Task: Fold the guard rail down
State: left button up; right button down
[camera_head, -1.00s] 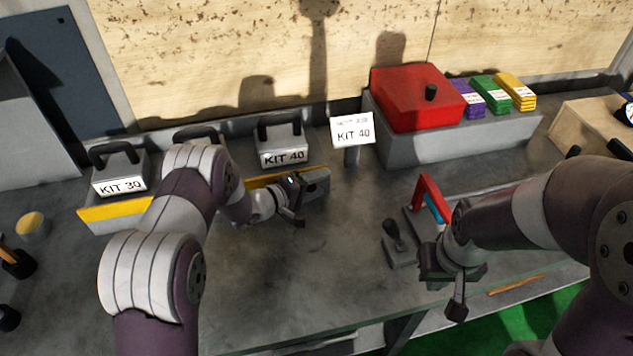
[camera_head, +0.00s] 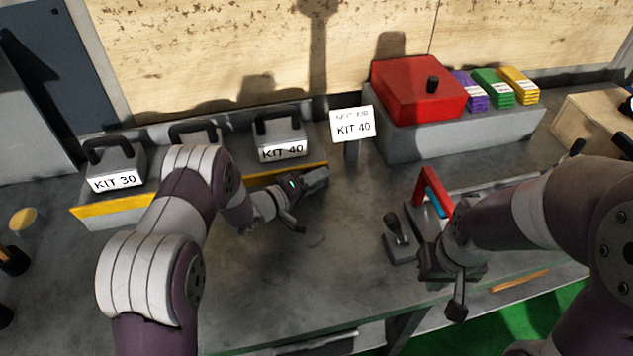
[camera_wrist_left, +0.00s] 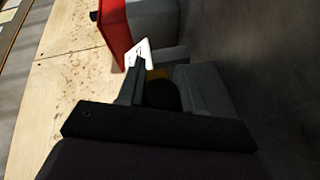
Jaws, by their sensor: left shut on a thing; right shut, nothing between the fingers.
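A yellow rail (camera_head: 110,212) runs along the front of the shelf that holds the kit boxes; I take it for the guard rail. My arm hides its middle. My left gripper (camera_head: 318,177) is at the rail's right end, with its fingers pointing right. In the left wrist view, a small yellow patch (camera_wrist_left: 159,74) and a dark round part (camera_wrist_left: 160,95) show between the fingers of my left gripper (camera_wrist_left: 168,85). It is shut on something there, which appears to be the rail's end. My right gripper (camera_head: 435,265) is shut and empty, low over the bench's front right.
Grey kit boxes, KIT 30 (camera_head: 116,165) and KIT 40 (camera_head: 282,138), stand behind the rail. A KIT 40 sign (camera_head: 352,124) stands right of them. A red box (camera_head: 415,92) is further right. A joystick (camera_head: 398,238) and red handle (camera_head: 434,190) are near my right gripper.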

pick_arm(q)
jog(key=f+m+b, duration=0.1)
jog(key=b, duration=0.1)
jog(key=m+t+b, duration=0.1)
jog(key=shift+s+f+m+h+b, duration=0.2)
jog(key=shift+f+m+h+b, duration=0.1)
jog(key=shift+f+h+b, duration=0.1)
jog(key=shift+m+t+b, duration=0.3)
jog(key=shift+m+b, duration=0.25)
jog(key=shift+m, duration=0.05)
jog(key=o, duration=1)
jog(key=shift+c, duration=0.2)
jog(key=shift+s+a, duration=0.1)
jog(key=v, duration=1.2)
jog(key=shift+s+a+f+b, duration=0.1)
jog(key=shift+a+f+b, duration=0.1)
jog(key=shift+a+b, duration=0.1)
